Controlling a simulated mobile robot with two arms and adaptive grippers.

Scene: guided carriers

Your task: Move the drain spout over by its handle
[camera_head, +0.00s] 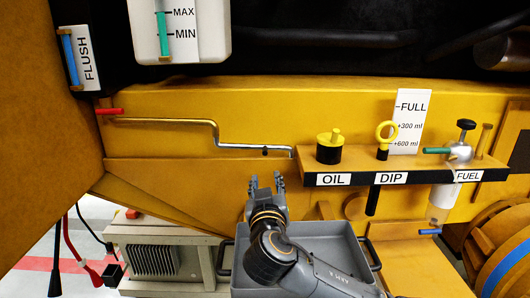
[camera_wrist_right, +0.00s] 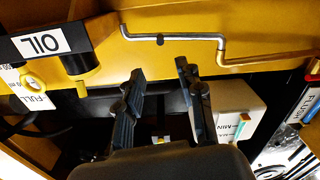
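The pipe also shows in the right wrist view (camera_wrist_right: 190,37), above the fingers. My right gripper (camera_head: 266,181) is just below the pipe's right end, apart from it in the picture. Its two fingers are spread with nothing between them, as the right wrist view (camera_wrist_right: 158,68) also shows. My left gripper is not in view.
A shelf (camera_head: 396,178) labelled OIL, DIP and FUEL juts out to the right of my right gripper. A grey tray (camera_head: 325,232) lies below, partly hidden by my arm. A grey box (camera_head: 165,258) stands at lower left. A FLUSH gauge (camera_head: 76,57) is at upper left.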

